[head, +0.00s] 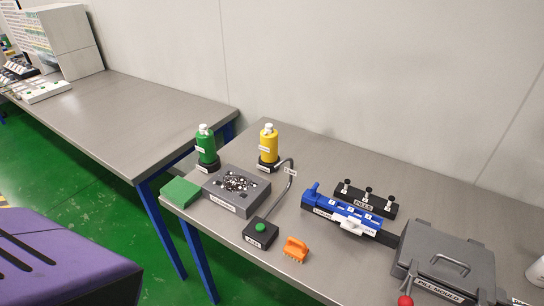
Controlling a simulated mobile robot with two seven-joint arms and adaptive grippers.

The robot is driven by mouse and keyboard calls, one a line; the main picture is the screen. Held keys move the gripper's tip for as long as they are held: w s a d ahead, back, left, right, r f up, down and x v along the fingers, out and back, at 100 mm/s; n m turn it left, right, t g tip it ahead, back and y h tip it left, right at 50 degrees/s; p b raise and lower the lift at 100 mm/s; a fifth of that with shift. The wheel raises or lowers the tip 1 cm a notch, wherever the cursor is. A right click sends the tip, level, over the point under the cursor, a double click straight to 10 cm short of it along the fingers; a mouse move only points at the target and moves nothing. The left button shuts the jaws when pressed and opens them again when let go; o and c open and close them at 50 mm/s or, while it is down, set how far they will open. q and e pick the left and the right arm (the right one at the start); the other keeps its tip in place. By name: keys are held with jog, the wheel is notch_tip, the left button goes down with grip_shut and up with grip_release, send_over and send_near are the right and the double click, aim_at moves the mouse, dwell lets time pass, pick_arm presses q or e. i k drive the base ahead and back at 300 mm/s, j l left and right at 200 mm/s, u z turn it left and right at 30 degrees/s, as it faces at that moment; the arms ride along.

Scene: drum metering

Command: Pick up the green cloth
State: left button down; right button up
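The green cloth (180,192) is a flat, folded-looking square at the left front corner of the nearer grey table. It lies just left of a dark grey box (236,192) with a speckled black-and-white top, with little or no gap between them. Nothing covers the cloth. Neither of my grippers shows in the head view.
A green bottle (206,147) and a yellow bottle (268,146) stand behind. A black box with a green button (261,234), an orange brush (295,249), a blue fixture (345,211) and a grey lidded case (445,256) lie rightward. Another table (130,108) stands left.

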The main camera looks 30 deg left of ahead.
aim_at(181, 192)
jog(key=u, duration=1.65)
jog(key=j, duration=0.1)
jog(key=i, duration=0.05)
